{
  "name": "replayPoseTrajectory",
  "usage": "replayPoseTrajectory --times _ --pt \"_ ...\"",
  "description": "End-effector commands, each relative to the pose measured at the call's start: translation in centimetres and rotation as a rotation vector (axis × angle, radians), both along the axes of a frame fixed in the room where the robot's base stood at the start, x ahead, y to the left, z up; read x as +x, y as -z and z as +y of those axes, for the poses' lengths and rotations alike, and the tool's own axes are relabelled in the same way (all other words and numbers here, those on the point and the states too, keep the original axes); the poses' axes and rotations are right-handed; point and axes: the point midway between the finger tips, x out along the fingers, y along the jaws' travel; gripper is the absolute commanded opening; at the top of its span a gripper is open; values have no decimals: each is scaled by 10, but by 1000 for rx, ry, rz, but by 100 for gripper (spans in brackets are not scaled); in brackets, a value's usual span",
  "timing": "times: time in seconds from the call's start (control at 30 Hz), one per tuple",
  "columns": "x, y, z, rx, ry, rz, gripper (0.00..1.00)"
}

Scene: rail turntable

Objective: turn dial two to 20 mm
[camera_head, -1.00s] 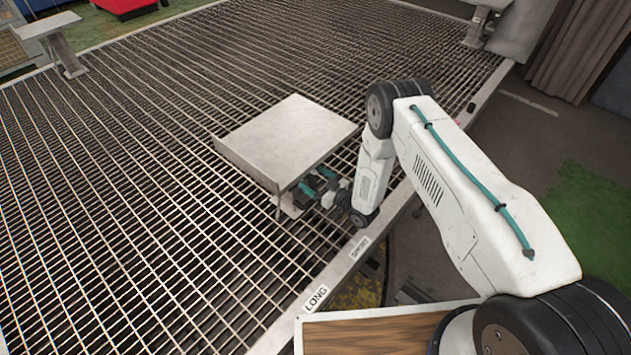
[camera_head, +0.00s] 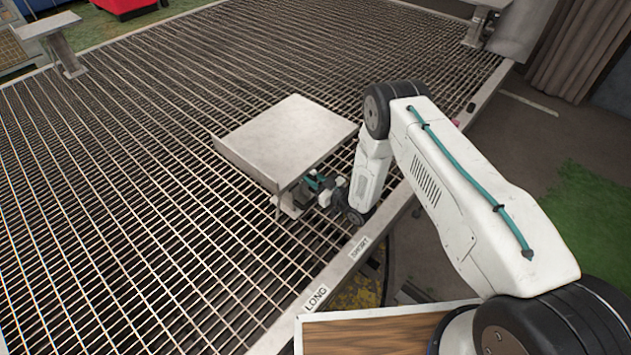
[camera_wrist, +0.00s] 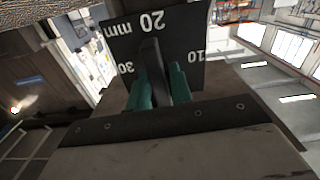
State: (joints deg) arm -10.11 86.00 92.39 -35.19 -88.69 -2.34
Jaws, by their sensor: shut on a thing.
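The dial has a black plate (camera_wrist: 120,42) with white marks 20 mm, 10 and 30 in the wrist view. Its dark grey knob (camera_wrist: 152,58) stands in front of the plate, its upper end just below the 20 mm mark. My gripper (camera_wrist: 160,82) is shut on the knob, with one teal finger on each side. In the head view my gripper (camera_head: 314,187) is low at the near right edge of a raised metal plate (camera_head: 288,130). The dial face is hidden there, and no dial number is readable.
A wide metal grating (camera_head: 150,190) surrounds the plate. Labels LONG (camera_head: 316,298) and another, seemingly SHORT (camera_head: 360,247), are on its near rail. Other metal stands (camera_head: 66,58) are at the far corners. A wooden board (camera_head: 370,335) lies at the front.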

Motion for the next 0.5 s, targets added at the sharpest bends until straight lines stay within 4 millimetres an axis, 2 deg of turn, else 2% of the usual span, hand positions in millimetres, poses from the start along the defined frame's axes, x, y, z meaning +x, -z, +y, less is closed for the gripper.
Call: replayPoseTrajectory --times 0.5 --pt "0 0 0 -561 0 -567 0"
